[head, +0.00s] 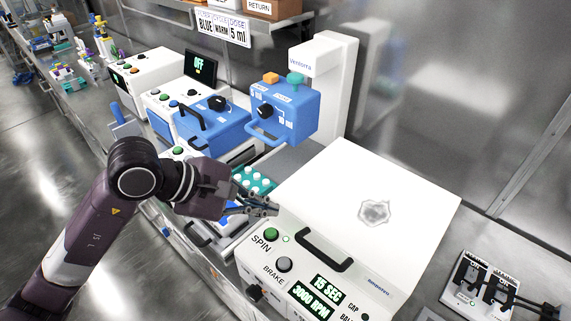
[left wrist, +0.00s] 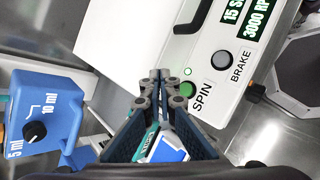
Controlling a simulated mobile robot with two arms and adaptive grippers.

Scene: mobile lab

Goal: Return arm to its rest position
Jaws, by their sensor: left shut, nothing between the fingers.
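My left arm comes in from the left in the head view. Its gripper (head: 262,207) is near the front left corner of the white centrifuge (head: 352,190), beside the green SPIN button (head: 271,235). In the left wrist view the gripper (left wrist: 160,78) is shut, its fingertips together with nothing between them. The SPIN button also shows there (left wrist: 187,89), just right of the fingertips. I cannot tell whether the fingers touch the centrifuge. My right gripper is in neither view.
The centrifuge has a black lid handle (head: 323,250) and lit displays (head: 320,290). Behind my gripper are a rack with white-capped tubes (head: 254,180) and a blue dispenser (head: 284,112). A switch box (head: 477,283) stands at the right. A metal wall closes the back.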

